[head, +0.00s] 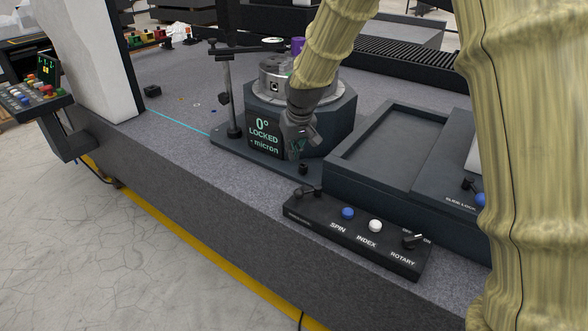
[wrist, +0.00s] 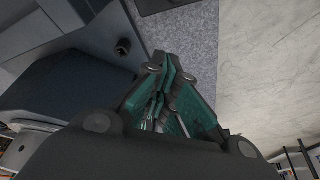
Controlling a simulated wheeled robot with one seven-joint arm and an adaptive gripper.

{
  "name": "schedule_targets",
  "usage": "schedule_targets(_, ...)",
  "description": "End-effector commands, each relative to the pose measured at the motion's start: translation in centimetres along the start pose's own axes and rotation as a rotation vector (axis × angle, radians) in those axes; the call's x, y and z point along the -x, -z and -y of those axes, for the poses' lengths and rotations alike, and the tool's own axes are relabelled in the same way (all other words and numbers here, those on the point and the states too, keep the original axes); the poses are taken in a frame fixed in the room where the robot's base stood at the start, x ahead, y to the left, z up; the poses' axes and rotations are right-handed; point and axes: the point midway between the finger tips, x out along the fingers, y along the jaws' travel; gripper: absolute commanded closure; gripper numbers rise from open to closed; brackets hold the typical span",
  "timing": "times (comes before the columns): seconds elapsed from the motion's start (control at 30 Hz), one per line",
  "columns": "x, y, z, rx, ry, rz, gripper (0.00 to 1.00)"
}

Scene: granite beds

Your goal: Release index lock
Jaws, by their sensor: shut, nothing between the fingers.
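The rotary unit (head: 340,128) stands on a dark base plate on the granite bed. Its display (head: 264,136) reads "0° LOCKED" and "micron". My gripper (head: 296,152) is shut and empty, pointing down in front of the unit's right front face. A small black knob (head: 303,168) stands on the base plate just below the fingertips; in the wrist view a dark knob (wrist: 123,47) lies beside the closed fingers (wrist: 166,68), apart from them. The control box (head: 360,236) has a blue SPIN button (head: 347,213), a white INDEX button (head: 375,225) and a ROTARY switch (head: 413,240).
A dark tray-like block (head: 385,150) with a "SLIDE LOCK" label stands right of the unit. A post with an indicator arm (head: 232,100) stands to its left. The granite bed (head: 180,105) is mostly clear farther left. My arm hides the right side.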

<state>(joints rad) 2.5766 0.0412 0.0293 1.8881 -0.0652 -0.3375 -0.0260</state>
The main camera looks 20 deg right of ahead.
Motion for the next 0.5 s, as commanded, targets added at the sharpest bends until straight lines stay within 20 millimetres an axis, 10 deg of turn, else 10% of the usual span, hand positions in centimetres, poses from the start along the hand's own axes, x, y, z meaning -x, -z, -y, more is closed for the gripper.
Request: schedule_targets(0.5, -6.6, -0.2, -0.3, -0.003, -0.001, 0.002, 1.0)
